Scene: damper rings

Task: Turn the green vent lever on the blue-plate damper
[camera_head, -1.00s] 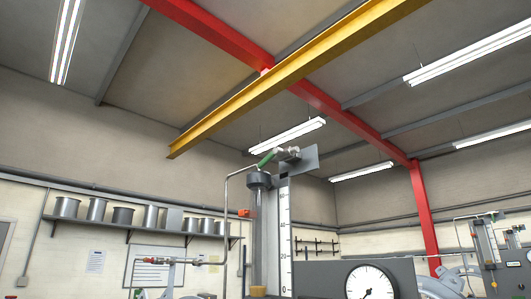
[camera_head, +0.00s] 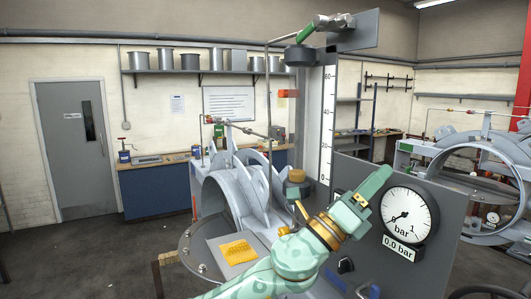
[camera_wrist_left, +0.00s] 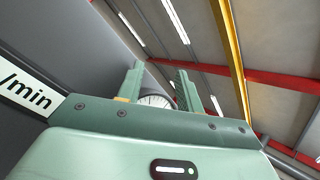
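A green lever (camera_head: 307,34) sits on a grey valve (camera_head: 335,22) at the top of the grey column, high in the head view. It slants down to the left. The near damper's round grey body (camera_head: 232,190) is left of centre, with a yellow plate (camera_head: 238,251) on its front ledge. I cannot make out a blue plate. My left gripper (camera_head: 378,180) is in front of the dark gauge panel, just left of the pressure dial and well below the lever. In the left wrist view its fingers (camera_wrist_left: 160,88) stand apart with nothing held between them. My right gripper is not seen.
The pressure dial (camera_head: 409,216) reads near zero on the dark panel (camera_head: 452,190) beside my gripper. A white scale strip (camera_head: 327,125) runs up the column. Another damper (camera_head: 475,165) stands at the right. Open floor (camera_head: 80,255) lies at the left.

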